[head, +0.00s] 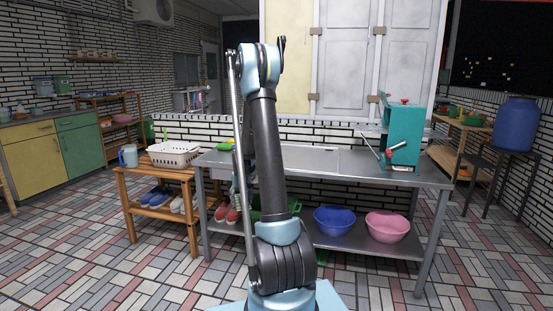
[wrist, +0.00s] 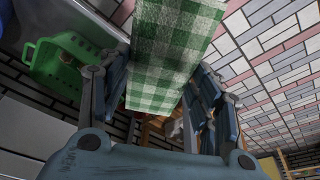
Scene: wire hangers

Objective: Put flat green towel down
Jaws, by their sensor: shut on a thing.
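The green-and-white checked towel (wrist: 178,35) shows in the wrist view as a flat, straight-edged panel. It runs from the top edge down between the fingers of my gripper (wrist: 160,72). The gripper is shut on the towel, with one finger on each side. The towel's upper end is cut off by the frame. In the head view my own arm stands in front of the metal table (head: 330,163) and mostly hides the gripper. I cannot make out the towel clearly there.
A teal press (head: 404,137) stands on the table's right end. A blue bowl (head: 335,221) and pink bowl (head: 388,227) sit on its lower shelf. A white basket (head: 174,154) is on the wooden bench at left. A green basket (wrist: 68,66) shows in the wrist view. The table's middle looks clear.

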